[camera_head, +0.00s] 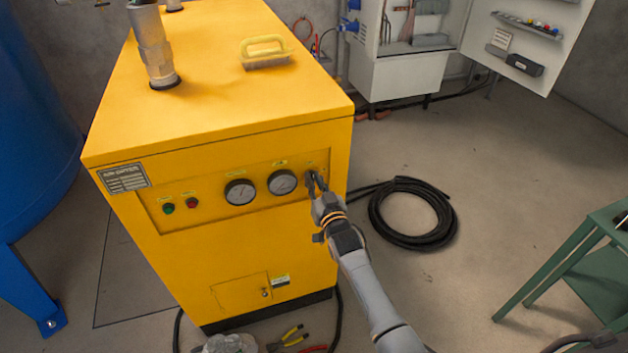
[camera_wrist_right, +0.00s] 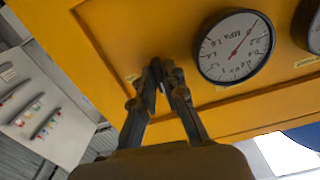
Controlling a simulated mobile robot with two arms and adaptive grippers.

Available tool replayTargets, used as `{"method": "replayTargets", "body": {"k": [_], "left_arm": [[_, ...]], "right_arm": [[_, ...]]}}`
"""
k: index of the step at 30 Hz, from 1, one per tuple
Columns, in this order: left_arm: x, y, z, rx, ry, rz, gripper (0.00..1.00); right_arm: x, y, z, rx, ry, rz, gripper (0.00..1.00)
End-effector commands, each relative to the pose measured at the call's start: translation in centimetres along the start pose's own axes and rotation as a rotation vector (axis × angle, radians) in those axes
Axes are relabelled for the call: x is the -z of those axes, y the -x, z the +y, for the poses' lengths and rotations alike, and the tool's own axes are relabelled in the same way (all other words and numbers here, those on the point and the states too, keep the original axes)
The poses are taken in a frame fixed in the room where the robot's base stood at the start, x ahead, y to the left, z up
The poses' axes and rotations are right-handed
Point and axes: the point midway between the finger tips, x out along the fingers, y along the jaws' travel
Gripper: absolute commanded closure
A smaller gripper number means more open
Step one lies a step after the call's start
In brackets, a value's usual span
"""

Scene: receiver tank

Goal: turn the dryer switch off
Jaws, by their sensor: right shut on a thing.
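The yellow air dryer (camera_head: 240,240) stands in the middle of the head view, with its front panel facing me. My right gripper (camera_head: 316,181) is at the right end of that panel, just right of the second gauge (camera_head: 282,182). In the right wrist view my right gripper (camera_wrist_right: 160,70) has its fingertips close together at the panel, beside a gauge (camera_wrist_right: 236,47). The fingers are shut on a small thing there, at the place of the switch. The switch itself is hidden by the fingers, so I cannot tell its position. My left gripper is not in view.
A green lamp (camera_head: 168,208) and a red button (camera_head: 192,202) sit on the panel's left. A brush (camera_head: 265,52) lies on top. A black hose coil (camera_head: 412,212) lies on the floor at right. Pliers (camera_head: 290,338) lie at the base. A green table (camera_head: 580,262) stands at right.

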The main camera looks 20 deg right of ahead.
Motion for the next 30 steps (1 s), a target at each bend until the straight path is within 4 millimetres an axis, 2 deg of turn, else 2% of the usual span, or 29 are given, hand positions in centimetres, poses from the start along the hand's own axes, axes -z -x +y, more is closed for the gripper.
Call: {"method": "replayTargets", "body": {"k": [9, 22, 23, 26, 30], "left_arm": [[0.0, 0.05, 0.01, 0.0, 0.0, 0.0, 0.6], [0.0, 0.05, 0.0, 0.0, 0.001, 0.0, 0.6], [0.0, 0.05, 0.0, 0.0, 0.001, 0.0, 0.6], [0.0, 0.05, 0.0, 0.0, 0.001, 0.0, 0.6], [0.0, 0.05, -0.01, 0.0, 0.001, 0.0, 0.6]], "right_arm": [[-0.22, 0.06, -0.01, 0.0, 0.082, -0.004, 1.0], [-0.24, 0.07, 0.0, 0.0, 0.092, -0.005, 1.0], [-0.24, 0.07, 0.0, 0.0, 0.092, -0.005, 0.87], [-0.21, 0.06, 0.0, 0.0, 0.091, -0.004, 0.67], [-0.13, 0.04, 0.01, 0.0, 0.09, -0.002, 0.66]]}}
